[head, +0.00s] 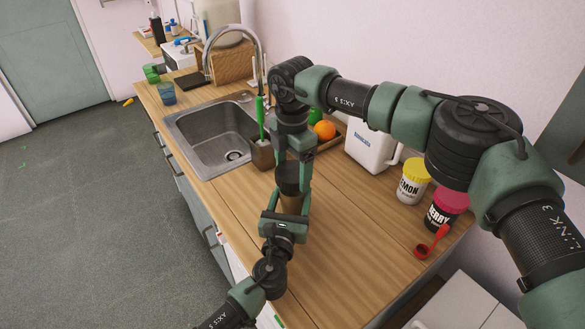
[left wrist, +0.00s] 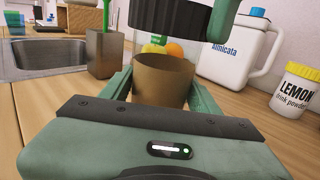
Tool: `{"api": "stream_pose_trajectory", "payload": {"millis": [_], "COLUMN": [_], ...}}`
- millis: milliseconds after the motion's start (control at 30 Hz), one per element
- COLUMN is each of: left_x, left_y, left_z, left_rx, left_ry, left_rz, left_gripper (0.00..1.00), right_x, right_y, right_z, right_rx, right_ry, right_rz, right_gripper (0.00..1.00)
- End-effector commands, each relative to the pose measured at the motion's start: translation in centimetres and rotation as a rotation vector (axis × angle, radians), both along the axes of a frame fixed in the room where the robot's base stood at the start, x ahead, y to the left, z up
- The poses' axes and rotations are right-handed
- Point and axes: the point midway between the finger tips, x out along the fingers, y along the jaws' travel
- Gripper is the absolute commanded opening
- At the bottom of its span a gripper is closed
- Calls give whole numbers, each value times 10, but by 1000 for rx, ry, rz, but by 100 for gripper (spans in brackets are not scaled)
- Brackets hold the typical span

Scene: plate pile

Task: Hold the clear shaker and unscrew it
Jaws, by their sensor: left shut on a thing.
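The clear shaker (head: 291,203) stands upright on the counter, with brown contents and a black lid (head: 289,178). In the left wrist view the shaker (left wrist: 163,82) is straight ahead, with its ribbed black lid (left wrist: 170,14) at the top edge. My left gripper (head: 286,212) is shut on the shaker's lower body, one finger on each side. My right gripper (head: 294,168) points down from above, its fingers at the lid. Whether they press on the lid cannot be seen clearly.
A brown cup with a green brush (head: 262,153) stands left of the shaker, by the sink (head: 210,135). An orange (head: 325,130) and a white jug (head: 370,145) are behind. A lemon tub (head: 411,182), a berry tub (head: 445,207) and a red scoop (head: 430,243) are at right.

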Motion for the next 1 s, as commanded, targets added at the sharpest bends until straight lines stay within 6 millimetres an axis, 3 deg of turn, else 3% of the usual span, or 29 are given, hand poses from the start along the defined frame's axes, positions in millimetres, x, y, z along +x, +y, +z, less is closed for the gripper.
{"api": "stream_pose_trajectory", "payload": {"millis": [33, 67, 100, 267, 1000], "left_x": [0, 0, 0, 0, 0], "left_y": [0, 0, 0, 0, -1], "left_z": [0, 0, 0, 0, 0], "left_rx": [1, 1, 1, 1, 1], "left_ry": [0, 0, 0, 0, 1], "left_rz": [0, 0, 0, -1, -2], "left_gripper": [0, 0, 0, 0, 0], "right_x": [0, 0, 0, 0, 0], "right_y": [0, 0, 0, 0, 1], "right_z": [0, 0, 0, 0, 2], "right_rx": [1, 1, 1, 1, 3], "right_ry": [-1, -1, -1, -1, -1], "right_rz": [0, 0, 1, 105, 1787], "right_gripper": [37, 29, 27, 26, 26]}}
